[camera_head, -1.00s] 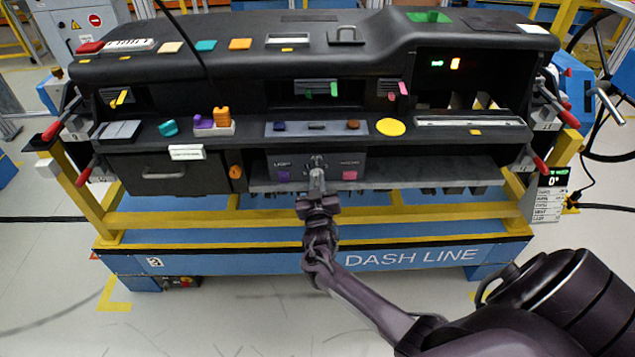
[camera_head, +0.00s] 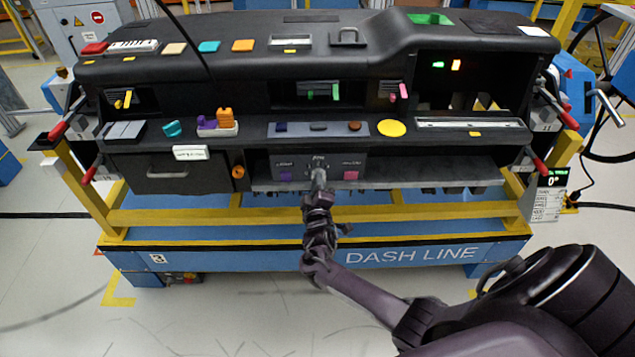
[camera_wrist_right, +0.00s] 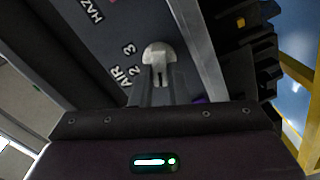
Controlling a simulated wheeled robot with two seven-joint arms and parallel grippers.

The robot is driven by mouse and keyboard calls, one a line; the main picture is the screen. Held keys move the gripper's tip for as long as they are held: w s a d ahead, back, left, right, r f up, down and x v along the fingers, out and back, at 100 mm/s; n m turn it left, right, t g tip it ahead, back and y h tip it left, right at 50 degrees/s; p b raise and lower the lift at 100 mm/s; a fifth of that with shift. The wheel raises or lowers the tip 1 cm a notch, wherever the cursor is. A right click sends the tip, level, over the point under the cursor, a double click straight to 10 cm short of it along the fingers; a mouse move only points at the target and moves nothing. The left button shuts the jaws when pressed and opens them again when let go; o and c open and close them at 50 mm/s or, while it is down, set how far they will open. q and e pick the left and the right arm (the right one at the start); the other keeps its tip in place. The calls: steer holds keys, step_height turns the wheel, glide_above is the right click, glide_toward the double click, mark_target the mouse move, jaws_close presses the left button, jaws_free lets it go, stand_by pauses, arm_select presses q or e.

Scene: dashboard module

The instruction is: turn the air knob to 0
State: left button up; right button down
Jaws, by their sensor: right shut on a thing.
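The air knob (camera_wrist_right: 158,52) is a pale grey knob on a dark panel, with AIR, 2 and 3 printed beside it in the right wrist view. My right gripper (camera_wrist_right: 158,88) is shut on the knob, its two fingers close along the knob's sides. The knob's pointer and the 0 mark cannot be made out. In the head view my right gripper (camera_head: 318,190) reaches up to the small centre panel (camera_head: 343,163), and its fingers hide most of the knob. My left gripper is not in view.

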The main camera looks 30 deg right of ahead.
steer(key=shift+f+n+p, duration=0.15)
steer(key=shift+n+p, duration=0.25)
steer(key=shift+n, duration=1.9)
steer(key=c, duration=1.4)
jaws_free()
steer(key=v, duration=0.8)
steer(key=shift+d+f, duration=0.1)
